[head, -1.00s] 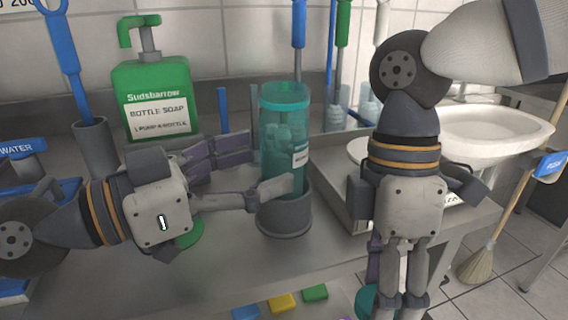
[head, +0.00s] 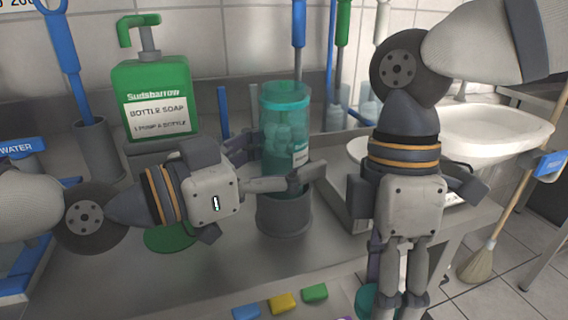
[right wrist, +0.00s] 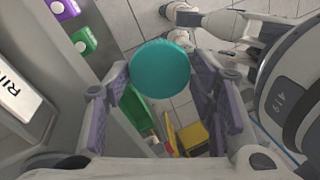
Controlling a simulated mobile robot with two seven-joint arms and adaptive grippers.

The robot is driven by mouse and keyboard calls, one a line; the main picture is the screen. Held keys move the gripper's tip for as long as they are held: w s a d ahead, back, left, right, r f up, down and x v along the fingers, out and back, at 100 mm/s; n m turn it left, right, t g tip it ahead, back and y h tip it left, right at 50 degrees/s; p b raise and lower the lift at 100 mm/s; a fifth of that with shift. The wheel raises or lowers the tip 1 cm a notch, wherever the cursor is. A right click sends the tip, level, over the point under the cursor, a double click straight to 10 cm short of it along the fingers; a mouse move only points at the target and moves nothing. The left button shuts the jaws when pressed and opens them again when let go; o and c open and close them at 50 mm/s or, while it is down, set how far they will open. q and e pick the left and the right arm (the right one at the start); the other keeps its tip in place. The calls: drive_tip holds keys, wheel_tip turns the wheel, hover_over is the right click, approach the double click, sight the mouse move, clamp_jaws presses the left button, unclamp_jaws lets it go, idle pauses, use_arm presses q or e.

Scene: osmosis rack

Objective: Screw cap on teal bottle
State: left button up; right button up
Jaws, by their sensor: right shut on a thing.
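The teal bottle (head: 284,120) is translucent and stands upright in a grey round holder (head: 284,213) on the steel counter. Its open top faces up. My left gripper (head: 284,160) is around the bottle, with one finger in front and the other partly hidden behind it. The fingers look spread, and contact is not clear. My right gripper (head: 394,300) points down, low at the front right, and is shut on the teal cap (right wrist: 160,68). In the head view the cap (head: 366,300) is partly hidden by the fingers.
A green soap bottle (head: 152,95) stands behind my left arm. A white sink (head: 490,130) is at the right. Coloured blocks, including a yellow one (head: 283,303), lie at the front edge. A steel tray (head: 335,195) is right of the holder.

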use_arm(q)
drive_tip(key=c, duration=1)
use_arm(e)
wheel_tip(320, 180, up, 3)
drive_tip(key=shift+s+r+p, duration=0.1)
drive_tip(key=shift+p, duration=0.7)
use_arm(q)
wheel_tip(320, 180, up, 10)
